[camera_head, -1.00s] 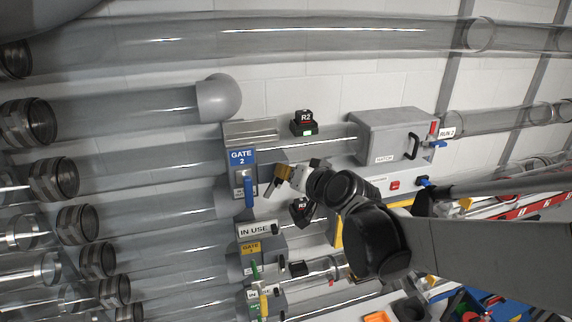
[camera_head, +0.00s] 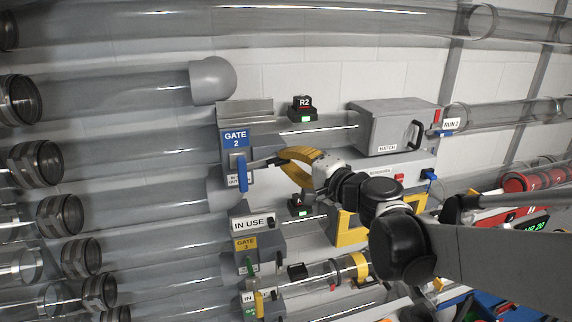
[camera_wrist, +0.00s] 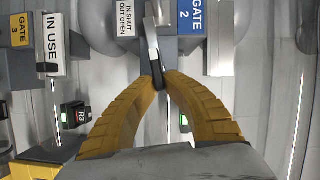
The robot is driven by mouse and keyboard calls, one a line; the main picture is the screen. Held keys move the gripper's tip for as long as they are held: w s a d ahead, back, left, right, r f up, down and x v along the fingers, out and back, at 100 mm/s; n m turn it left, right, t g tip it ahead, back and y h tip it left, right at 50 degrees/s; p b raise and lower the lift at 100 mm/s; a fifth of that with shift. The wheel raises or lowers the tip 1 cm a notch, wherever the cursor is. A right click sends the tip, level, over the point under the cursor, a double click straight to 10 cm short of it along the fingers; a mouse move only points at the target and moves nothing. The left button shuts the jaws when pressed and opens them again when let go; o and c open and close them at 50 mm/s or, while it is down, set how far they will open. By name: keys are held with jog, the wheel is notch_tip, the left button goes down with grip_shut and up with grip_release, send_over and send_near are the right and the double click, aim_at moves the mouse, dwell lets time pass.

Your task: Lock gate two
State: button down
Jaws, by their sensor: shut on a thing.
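The gate 2 housing (camera_head: 237,112) with its blue GATE 2 sign (camera_head: 235,139) stands on a clear tube left of centre. Its blue handle (camera_head: 242,172) points down, over a small white label. In the wrist view the label (camera_wrist: 126,18) reads IN SHUT, OUT OPEN, and the blue sign (camera_wrist: 198,17) is beside it. My gripper (camera_head: 277,158) has yellow fingers, shut on a slim silver and dark bar (camera_wrist: 153,50) that reaches up to the gate front. I cannot tell whether the bar is part of the gate. The fingertips (camera_wrist: 159,84) close around its dark end.
Below gate 2 are an IN USE plate (camera_head: 247,224) and a yellow GATE 3 sign (camera_head: 245,244). The R2 box (camera_head: 303,107) is above my gripper. A grey hatch box (camera_head: 385,130) stands to the right. Clear tubes run across the wall.

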jog(key=shift+f+m+y+b, duration=0.2)
jog(key=shift+m+y+b, duration=0.1)
jog(key=shift+m+b, duration=0.4)
jog(key=c, duration=1.5)
grip_release()
jog(key=shift+w+a, duration=0.1)
jog(key=v, duration=1.2)
jog(key=shift+f, duration=0.1)
